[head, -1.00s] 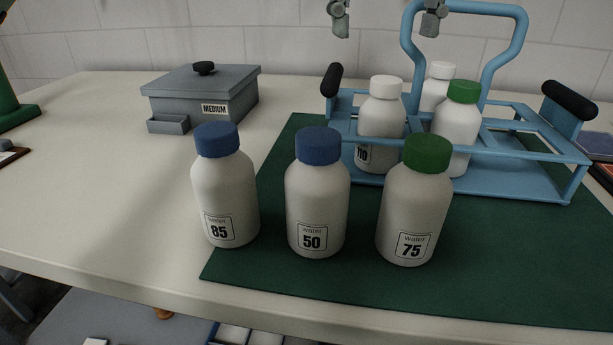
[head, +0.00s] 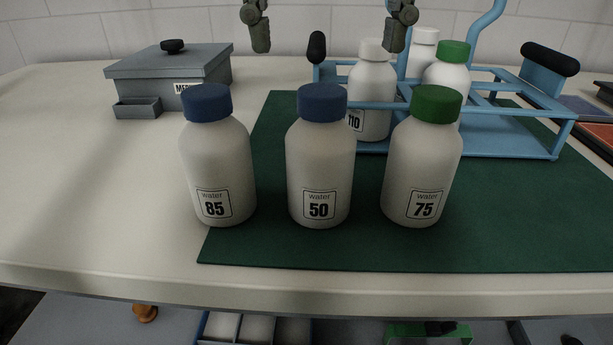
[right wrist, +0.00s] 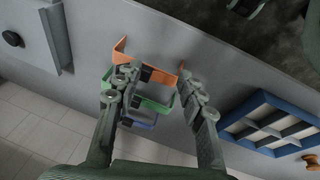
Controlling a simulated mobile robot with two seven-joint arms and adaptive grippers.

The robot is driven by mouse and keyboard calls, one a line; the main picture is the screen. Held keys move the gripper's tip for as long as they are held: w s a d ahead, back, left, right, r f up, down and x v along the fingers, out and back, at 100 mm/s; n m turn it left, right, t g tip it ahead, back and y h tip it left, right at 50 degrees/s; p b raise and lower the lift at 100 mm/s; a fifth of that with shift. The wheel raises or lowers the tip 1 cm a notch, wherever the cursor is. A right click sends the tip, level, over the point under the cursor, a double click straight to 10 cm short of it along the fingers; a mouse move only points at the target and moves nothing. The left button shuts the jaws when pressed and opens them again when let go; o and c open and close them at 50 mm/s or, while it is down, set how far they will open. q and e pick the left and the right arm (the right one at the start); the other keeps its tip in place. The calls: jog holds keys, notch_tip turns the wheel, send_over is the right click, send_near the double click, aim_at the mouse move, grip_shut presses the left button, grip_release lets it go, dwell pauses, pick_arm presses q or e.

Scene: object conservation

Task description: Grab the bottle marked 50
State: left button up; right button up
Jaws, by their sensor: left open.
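The bottle marked 50 (head: 319,170) is white with a blue cap and stands upright on the green mat (head: 520,225) near the table's front edge. The bottle marked 85 (head: 216,165), blue-capped, stands left of it; the bottle marked 75 (head: 423,165), green-capped, stands right. My left gripper (head: 328,38) shows only its two fingertips at the top of the head view. They are wide apart, empty and clear of the bottle marked 50. My right gripper (right wrist: 158,84) has its fingers apart in the right wrist view, away from these bottles.
A blue rack (head: 510,140) with several bottles stands behind. A grey box (head: 170,78) sits at the back left. Bare tabletop (head: 90,190) lies left of the bottles. In the right wrist view, coloured brackets (right wrist: 155,105) show between the fingers, beside a blue divided tray (right wrist: 275,125).

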aim_at(324, 128)
pick_arm(q)
jog(key=n, duration=0.1)
jog(key=s+n, duration=0.1)
jog(key=a+n, duration=0.1)
jog(key=n, duration=0.1)
jog(key=shift+s+f, duration=0.2)
jog(key=shift+f, duration=0.2)
jog(key=shift+f+n, duration=0.2)
jog(key=shift+n, duration=0.1)
jog(key=f, duration=0.5)
jog(key=d+f, duration=0.1)
jog(key=f, duration=0.1)
jog(key=shift+f, duration=0.15)
jog(key=c, duration=1.2)
jog(key=shift+c, duration=0.2)
